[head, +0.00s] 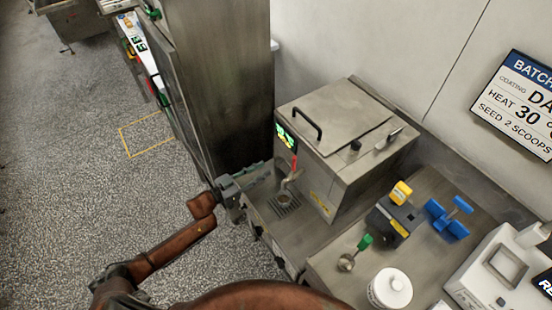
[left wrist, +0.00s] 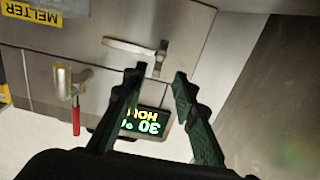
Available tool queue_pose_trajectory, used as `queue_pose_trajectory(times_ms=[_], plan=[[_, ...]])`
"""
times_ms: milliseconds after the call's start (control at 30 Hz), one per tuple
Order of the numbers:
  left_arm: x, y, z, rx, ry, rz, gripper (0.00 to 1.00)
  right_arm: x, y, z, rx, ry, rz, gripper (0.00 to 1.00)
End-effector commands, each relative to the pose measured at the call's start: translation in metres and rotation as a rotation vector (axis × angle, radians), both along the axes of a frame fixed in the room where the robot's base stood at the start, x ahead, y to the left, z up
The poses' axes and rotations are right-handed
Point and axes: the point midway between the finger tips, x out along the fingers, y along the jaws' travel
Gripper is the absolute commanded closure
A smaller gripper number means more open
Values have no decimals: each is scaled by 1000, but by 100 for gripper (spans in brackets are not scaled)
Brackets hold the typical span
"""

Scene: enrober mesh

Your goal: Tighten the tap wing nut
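The steel melter (head: 340,120) stands on the counter, its tap (head: 288,180) with a red lever on the front. In the left wrist view the tap (left wrist: 63,82) is at the left, and a steel bar-shaped piece with a small round end (left wrist: 137,48) is on the panel ahead of the fingers. This may be the wing nut; I cannot be sure. My left gripper (head: 259,171) is beside the melter's front, left of the tap. In the left wrist view its fingers (left wrist: 157,73) are apart with nothing between them. My right gripper is not in view.
A lit display (head: 285,136) is on the melter front, and a drip grate (head: 285,203) is below the tap. A tall steel cabinet (head: 222,90) stands close behind my left gripper. A green-handled tool (head: 348,262), white jar (head: 390,291) and blue object (head: 447,218) occupy the counter.

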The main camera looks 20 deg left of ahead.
Motion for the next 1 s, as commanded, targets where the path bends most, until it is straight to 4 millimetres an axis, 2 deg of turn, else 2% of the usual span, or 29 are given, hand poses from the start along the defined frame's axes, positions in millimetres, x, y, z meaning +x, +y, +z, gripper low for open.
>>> queue_pose_trajectory(times_ms=[200, 400, 767, 1000], plan=[[29, -23, 0, -3, -2, -1, 74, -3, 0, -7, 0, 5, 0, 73], [47, -36, 0, -2, -1, 0, 74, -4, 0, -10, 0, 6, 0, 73], [51, -40, 0, -1, -1, 0, 74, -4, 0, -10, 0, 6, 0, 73], [51, -40, 0, -1, -1, 0, 90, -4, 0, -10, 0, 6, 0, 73]])
